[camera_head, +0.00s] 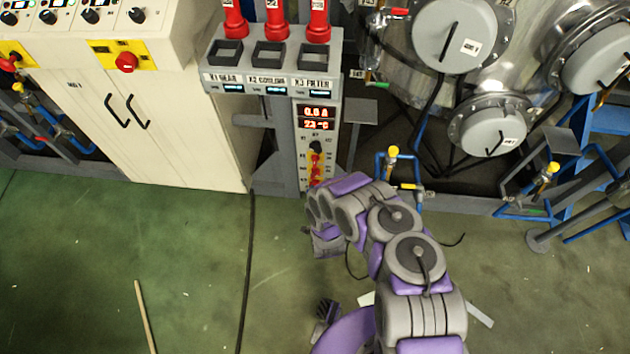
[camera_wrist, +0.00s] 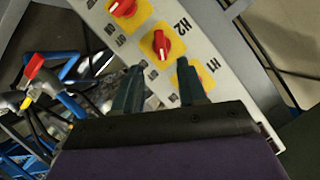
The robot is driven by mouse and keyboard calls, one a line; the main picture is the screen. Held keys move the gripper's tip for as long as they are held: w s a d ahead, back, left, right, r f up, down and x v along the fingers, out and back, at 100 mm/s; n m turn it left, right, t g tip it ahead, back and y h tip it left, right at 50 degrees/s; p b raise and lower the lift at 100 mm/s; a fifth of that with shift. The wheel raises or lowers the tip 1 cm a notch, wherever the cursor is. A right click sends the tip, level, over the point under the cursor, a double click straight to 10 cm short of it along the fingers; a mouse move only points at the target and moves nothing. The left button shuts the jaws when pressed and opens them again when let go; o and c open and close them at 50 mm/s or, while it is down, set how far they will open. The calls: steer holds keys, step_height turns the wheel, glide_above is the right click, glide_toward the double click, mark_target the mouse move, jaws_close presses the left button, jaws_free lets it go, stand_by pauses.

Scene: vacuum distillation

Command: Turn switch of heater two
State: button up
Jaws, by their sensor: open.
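The switch of heater two is a red knob on a yellow plate (camera_wrist: 163,44), beside the label H2 (camera_wrist: 182,24) in the wrist view. It lies just beyond and between my open fingers. My gripper (camera_wrist: 161,78) is empty, with one dark fingertip on either side, and appears apart from the knob. The H1 switch plate (camera_wrist: 180,77) is partly hidden by my right finger. Another red knob (camera_wrist: 122,7) is at the top edge. In the head view, the narrow grey control panel (camera_head: 301,152) stands upright, and my arm hides its lower part.
The panel carries red digital displays (camera_head: 317,118). A white cabinet (camera_head: 180,125) stands to the left and a steel vessel (camera_head: 440,90) to the right. Blue pipes with a red-handled valve (camera_wrist: 34,66) lie left in the wrist view. The green floor (camera_head: 150,260) is largely clear.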

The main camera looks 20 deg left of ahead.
mark_target(315, 177)
steer(key=b+x, duration=0.2)
steer(key=x, duration=0.7)
steer(key=shift+b, duration=0.4)
steer(key=shift+c, duration=0.4)
steer(key=c, duration=0.6)
